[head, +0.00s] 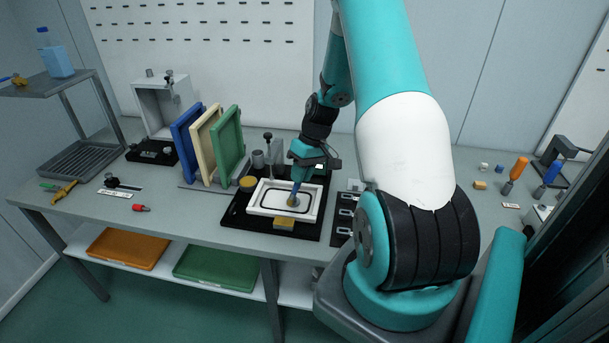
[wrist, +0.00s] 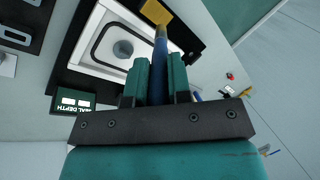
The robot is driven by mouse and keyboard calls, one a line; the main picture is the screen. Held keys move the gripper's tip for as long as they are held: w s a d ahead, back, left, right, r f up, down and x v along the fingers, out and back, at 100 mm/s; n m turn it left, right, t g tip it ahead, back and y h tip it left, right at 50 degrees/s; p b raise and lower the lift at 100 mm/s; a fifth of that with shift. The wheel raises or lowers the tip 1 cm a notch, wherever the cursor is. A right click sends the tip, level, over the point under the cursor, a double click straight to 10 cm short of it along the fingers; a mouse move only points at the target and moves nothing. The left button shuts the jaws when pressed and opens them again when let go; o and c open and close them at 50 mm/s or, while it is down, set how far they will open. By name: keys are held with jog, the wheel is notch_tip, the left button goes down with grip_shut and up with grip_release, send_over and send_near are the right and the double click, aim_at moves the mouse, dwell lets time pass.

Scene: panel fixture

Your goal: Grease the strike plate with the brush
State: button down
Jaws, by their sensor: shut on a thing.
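My gripper (head: 312,160) is shut on the blue handle of the brush (wrist: 159,70), which points down over a white framed panel (head: 312,207). The panel has a black seal line and, in the wrist view, a grey disc (wrist: 123,48) in its middle. In the head view the brush end overlaps the panel's middle; in the wrist view it extends beside the disc towards a yellow block (wrist: 157,12). That block also shows at the panel's front edge in the head view (head: 284,223). I cannot tell whether the bristles touch anything, nor which part is the strike plate.
Blue, cream and green panels stand in a rack (head: 212,184) left of the work spot. Loose tools lie at both bench ends. The left front bench top (head: 185,220) is mostly clear.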

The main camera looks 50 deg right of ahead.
jog(key=shift+r+p, duration=0.5)
jog(key=shift+r, duration=0.55)
jog(key=shift+w+a+f+g+p, duration=0.3)
jog(key=shift+w+g, duration=0.2)
jog(key=shift+w, duration=0.1)
jog(key=shift+w+a+f+g+p, duration=0.2)
jog(key=shift+w+a+g+p, duration=0.1)
jog(key=shift+w+g, duration=0.25)
